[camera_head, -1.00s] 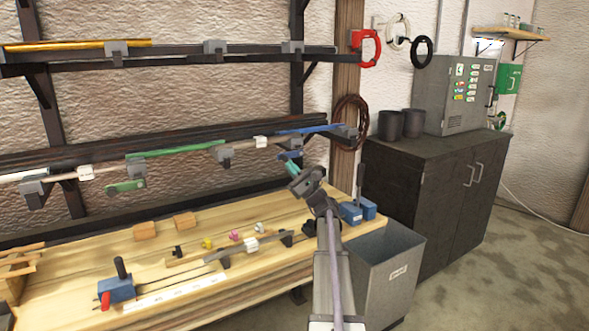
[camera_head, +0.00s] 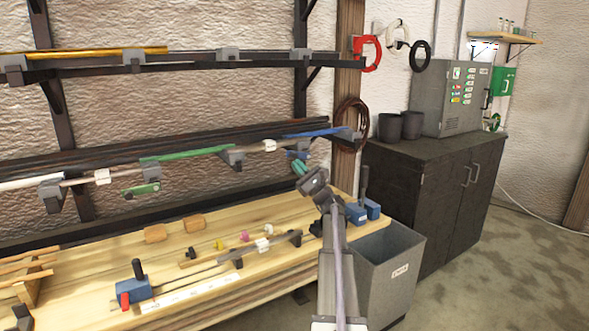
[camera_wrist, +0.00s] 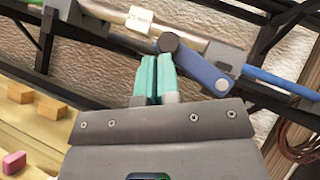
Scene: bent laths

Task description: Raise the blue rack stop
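The blue rack stop (camera_head: 298,154) is a short lever just below the middle rack's front, near its right end. In the wrist view the blue rack stop (camera_wrist: 203,70) runs from a dark round pivot down to the right, slanting away below the rail, with a grey tip. My gripper (camera_head: 299,168) is right below it. In the wrist view my gripper's teal fingers (camera_wrist: 155,78) stand side by side, with at most a thin gap and nothing visible between them. Their tips are by the pivot end; I cannot tell whether they touch it.
A green stop (camera_head: 141,189) hangs farther left under the same rack. A blue lath (camera_head: 310,132) and a green lath (camera_head: 185,154) rest on brackets above. The workbench (camera_head: 90,265) below holds clamps and blocks. A grey bin (camera_head: 385,270) stands at its right end.

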